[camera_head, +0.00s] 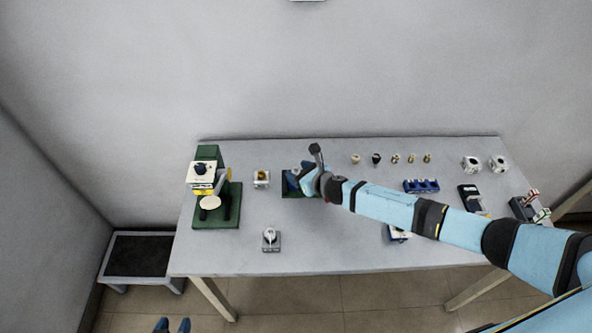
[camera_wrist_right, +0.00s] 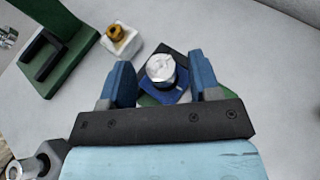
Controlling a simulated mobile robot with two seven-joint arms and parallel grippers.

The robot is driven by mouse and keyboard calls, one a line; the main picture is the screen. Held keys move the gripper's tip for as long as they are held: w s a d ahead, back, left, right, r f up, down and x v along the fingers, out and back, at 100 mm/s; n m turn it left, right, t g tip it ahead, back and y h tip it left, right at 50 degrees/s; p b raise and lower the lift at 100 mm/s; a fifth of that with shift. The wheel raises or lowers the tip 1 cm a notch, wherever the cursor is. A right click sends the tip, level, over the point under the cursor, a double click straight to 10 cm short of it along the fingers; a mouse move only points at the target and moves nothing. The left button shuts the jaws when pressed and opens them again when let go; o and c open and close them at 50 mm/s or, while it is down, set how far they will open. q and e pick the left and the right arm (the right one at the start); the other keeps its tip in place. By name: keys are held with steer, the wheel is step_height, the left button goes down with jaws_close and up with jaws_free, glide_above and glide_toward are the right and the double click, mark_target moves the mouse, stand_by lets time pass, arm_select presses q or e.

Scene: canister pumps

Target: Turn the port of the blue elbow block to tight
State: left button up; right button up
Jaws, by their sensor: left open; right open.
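The blue elbow block (camera_wrist_right: 148,99) sits on a green base (camera_wrist_right: 200,98), with a round silver port (camera_wrist_right: 161,68) facing up toward the wrist camera. My right gripper (camera_wrist_right: 163,82) is open, with one blue finger on each side of the port. I see gaps between the fingers and the port, and nothing is held. In the head view the right gripper (camera_head: 299,180) is over the green base (camera_head: 290,195) and mostly hides the block. My left gripper (camera_head: 172,326) is open and empty at the bottom edge, in front of the table.
Left of the block stand a white block with a brass fitting (camera_head: 262,178) and a green machine (camera_head: 229,207). A small grey stand (camera_head: 271,241) is in front. Several small fittings (camera_head: 396,158) and a blue rack (camera_head: 421,186) lie to the right. The table front centre (camera_head: 325,252) is clear.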

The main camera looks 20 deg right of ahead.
steer(key=shift+x, duration=0.85)
steer(key=c, duration=0.9)
steer(key=shift+c, duration=0.2)
